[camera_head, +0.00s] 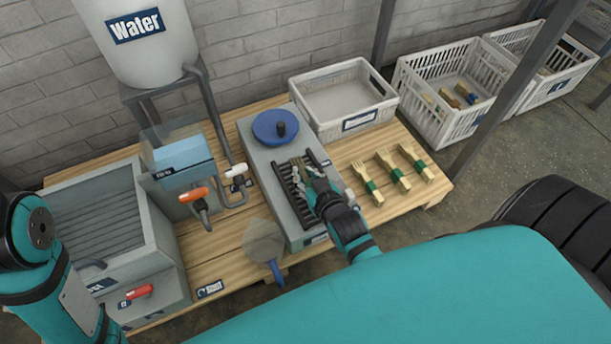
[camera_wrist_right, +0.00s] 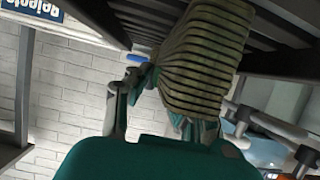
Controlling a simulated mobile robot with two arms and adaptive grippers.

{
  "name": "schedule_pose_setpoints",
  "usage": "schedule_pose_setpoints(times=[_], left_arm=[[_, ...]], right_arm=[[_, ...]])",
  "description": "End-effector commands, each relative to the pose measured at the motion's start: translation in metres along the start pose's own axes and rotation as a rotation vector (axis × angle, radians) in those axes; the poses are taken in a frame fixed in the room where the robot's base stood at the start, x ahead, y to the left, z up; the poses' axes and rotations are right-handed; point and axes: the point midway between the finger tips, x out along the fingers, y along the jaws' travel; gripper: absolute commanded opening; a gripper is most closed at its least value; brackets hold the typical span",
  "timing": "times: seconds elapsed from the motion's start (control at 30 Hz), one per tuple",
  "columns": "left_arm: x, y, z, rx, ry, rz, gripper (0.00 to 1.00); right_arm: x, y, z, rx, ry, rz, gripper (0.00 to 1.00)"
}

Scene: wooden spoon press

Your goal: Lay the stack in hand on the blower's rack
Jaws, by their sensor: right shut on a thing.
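My right gripper (camera_head: 310,178) is over the blower (camera_head: 262,160), a grey box with a blue round cap, at its black slatted rack (camera_head: 284,186). In the right wrist view the gripper is shut on a tan layered stack (camera_wrist_right: 208,55), with green near its lower end. The stack lies close against dark slats (camera_wrist_right: 275,28); whether it rests on them I cannot tell. In the head view the gripper mostly hides the stack. My left arm shows at the left edge, but its gripper is out of view.
Several things stand around: three green-banded wooden bundles (camera_head: 394,174) right of the blower, an empty white crate (camera_head: 300,118) behind it, and a water tank (camera_head: 150,50). A clear blue-tinted box (camera_head: 182,158) and a grey slatted machine (camera_head: 90,215) stand left.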

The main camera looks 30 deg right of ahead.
Motion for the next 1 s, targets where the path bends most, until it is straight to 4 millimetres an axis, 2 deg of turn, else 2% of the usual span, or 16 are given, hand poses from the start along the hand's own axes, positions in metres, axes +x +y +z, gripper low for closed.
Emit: schedule_pose_setpoints(times=[0.13, 0.17, 0.3, 0.67, 0.77, 1.0], left_arm=[[0.0, 0.0, 0.0, 0.0, 0.0, 0.0, 0.4], [0.0, 0.0, 0.0, 0.0, 0.0, 0.0, 0.4], [0.0, 0.0, 0.0, 0.0, 0.0, 0.0, 0.4], [0.003, 0.0, 0.0, 0.0, 0.002, 0.001, 0.4], [0.0, -0.002, 0.005, -0.003, -0.023, -0.01, 0.4], [-0.014, -0.006, 0.016, -0.014, -0.108, -0.042, 0.4]], right_arm=[[0.001, 0.0, 0.003, 0.0, 0.001, 0.0, 0.0], [0.001, 0.0, 0.002, 0.0, 0.001, 0.0, 0.22], [0.001, 0.0, 0.002, 0.0, 0.001, 0.0, 0.4], [-0.003, 0.0, -0.001, 0.0, -0.002, 0.0, 0.42], [-0.017, 0.0, -0.002, 0.0, -0.003, 0.0, 0.42], [-0.07, 0.0, -0.004, 0.001, -0.006, 0.0, 0.42]])
